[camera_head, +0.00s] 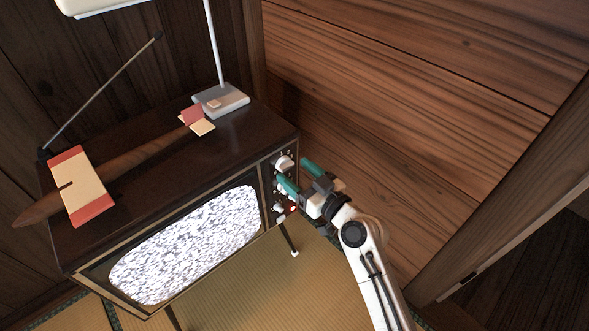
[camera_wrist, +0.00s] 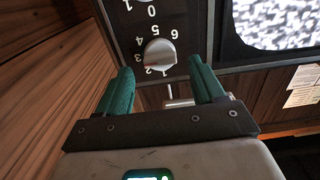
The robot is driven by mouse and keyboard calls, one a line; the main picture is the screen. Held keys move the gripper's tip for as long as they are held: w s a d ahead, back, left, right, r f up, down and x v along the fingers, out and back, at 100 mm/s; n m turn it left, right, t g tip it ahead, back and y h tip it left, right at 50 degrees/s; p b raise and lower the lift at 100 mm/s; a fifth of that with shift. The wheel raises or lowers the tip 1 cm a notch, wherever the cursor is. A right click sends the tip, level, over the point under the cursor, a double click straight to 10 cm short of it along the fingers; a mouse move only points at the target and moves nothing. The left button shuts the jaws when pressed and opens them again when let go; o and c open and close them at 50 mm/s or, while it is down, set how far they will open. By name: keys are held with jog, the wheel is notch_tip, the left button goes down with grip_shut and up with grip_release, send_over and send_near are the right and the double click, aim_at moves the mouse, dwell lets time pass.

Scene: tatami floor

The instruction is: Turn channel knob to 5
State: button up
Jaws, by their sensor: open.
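The old television (camera_head: 163,205) stands at the left of the head view with a static-filled screen. Its right-hand control panel holds a large pale upper knob (camera_head: 285,163) and other controls, partly hidden by my gripper. In the wrist view a silver round knob (camera_wrist: 160,53) has digits around it, about 1 to 6. A red mark at its lower left lies near the 1 and 2. My gripper (camera_head: 300,176) has green fingers spread at the panel. In the wrist view my gripper (camera_wrist: 161,68) has its fingers to either side of the knob, with gaps and no visible contact.
A wooden wall (camera_head: 410,100) stands close to the right. The tatami floor (camera_head: 250,285) in front is clear.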

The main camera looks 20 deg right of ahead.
jog(key=shift+x, duration=0.85)
jog(key=c, duration=1.1)
